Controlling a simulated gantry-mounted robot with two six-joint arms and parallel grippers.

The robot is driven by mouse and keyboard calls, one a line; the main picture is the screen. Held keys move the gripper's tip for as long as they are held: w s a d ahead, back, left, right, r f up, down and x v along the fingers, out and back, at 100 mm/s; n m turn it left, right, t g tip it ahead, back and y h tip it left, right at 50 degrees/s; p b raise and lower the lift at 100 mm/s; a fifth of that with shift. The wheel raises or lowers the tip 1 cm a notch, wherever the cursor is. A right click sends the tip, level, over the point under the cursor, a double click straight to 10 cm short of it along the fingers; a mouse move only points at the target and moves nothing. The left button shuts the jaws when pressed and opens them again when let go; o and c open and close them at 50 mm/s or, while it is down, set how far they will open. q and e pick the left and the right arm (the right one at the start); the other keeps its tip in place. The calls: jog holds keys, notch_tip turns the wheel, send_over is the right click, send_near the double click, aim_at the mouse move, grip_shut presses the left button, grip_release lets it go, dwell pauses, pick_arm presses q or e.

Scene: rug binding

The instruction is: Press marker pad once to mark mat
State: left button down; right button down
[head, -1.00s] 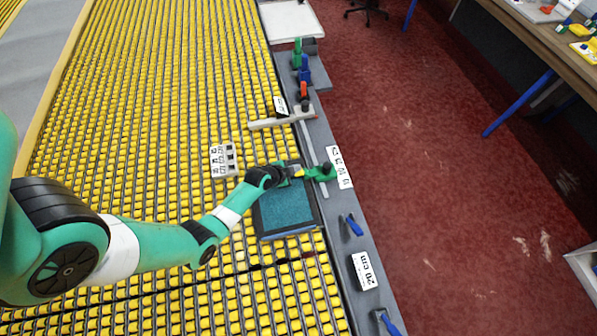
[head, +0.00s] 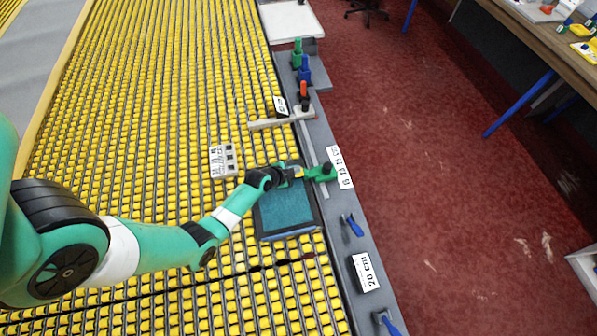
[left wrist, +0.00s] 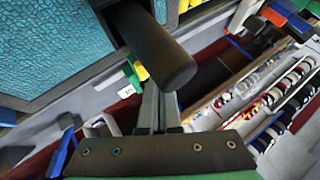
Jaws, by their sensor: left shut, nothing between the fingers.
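The teal mat (head: 287,210) with a dark border lies on the yellow rollers at the bench's edge. It also shows at the upper left of the left wrist view (left wrist: 50,40). A green marker device (head: 322,172) with a dark knob stands on the grey rail beside the mat's far right corner. My left gripper (head: 298,172) is shut and empty, just left of this device and above the mat's far edge. In the left wrist view a dark rounded cylinder (left wrist: 152,45), probably the knob, is close to the shut fingertips; contact cannot be told. My right gripper is not in view.
A small white block with dark slots (head: 223,160) sits on the rollers left of the mat. A pale bar (head: 275,122) crosses the rail further off. Green and blue holders (head: 303,68) stand beyond. A "20 cm" label (head: 365,271) and blue clamps are nearer. Red floor lies right.

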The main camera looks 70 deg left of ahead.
pick_arm(q)
jog(key=shift+f+b, duration=0.4)
jog(key=shift+f, duration=0.05)
dwell(0.5)
jog(key=shift+r+p, duration=1.05)
jog(key=shift+r, duration=0.1)
notch_tip(320, 180, up, 5)
jog(key=p, duration=0.4)
jog(key=shift+r+p, duration=0.1)
jog(key=shift+p, duration=0.25)
